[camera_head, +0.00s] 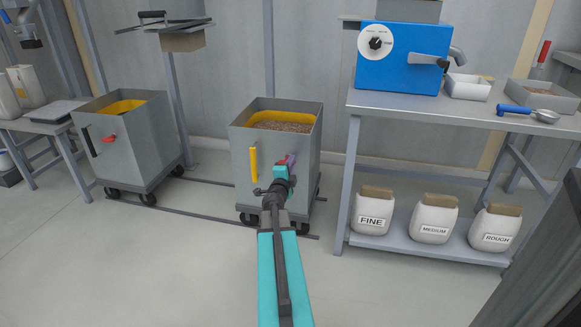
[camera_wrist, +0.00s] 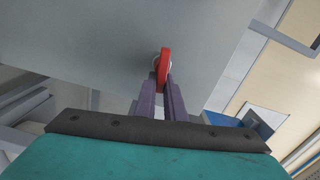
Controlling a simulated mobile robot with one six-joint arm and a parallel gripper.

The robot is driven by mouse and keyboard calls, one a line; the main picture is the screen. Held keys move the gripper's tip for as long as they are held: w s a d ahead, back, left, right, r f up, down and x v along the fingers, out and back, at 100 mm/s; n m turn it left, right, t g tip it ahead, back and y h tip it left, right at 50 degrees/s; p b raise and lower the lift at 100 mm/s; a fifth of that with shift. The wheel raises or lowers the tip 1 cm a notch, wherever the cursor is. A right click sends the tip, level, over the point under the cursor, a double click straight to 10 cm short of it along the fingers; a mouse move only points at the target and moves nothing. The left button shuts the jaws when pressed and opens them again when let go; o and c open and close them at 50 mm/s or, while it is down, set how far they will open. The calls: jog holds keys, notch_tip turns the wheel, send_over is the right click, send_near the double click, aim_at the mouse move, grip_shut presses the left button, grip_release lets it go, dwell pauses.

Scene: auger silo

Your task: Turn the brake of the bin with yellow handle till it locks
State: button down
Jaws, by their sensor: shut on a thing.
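The bin with the yellow handle (camera_head: 253,167) is a grey wheeled bin (camera_head: 240,142) in the middle of the head view, with grain inside a yellow liner. Its red brake lever (camera_wrist: 165,66) shows on the grey bin face in the wrist view, at a round mount. My gripper (camera_wrist: 166,80) is shut on the red brake lever, its two purple fingers on either side of the lower end. The lever lies nearly in line with the fingers in the wrist view. In the head view my gripper (camera_head: 288,160) covers most of the brake.
Another grey bin (camera_head: 150,145) with a black handle (camera_head: 89,142) and red brake (camera_head: 109,138) stands left. Floor rails (camera_head: 205,181) run by the bins. A bench (camera_head: 400,112) at right holds a blue machine (camera_head: 400,75); labelled sacks stand below. The front floor is clear.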

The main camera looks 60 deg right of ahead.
jog(key=shift+w+a+f+m+b, duration=0.15)
jog(key=shift+f+m+b, duration=0.2)
jog(key=shift+m, duration=0.55)
jog(key=c, duration=1.9)
grip_release()
jog(key=shift+o, duration=0.3)
jog(key=shift+r, duration=0.1)
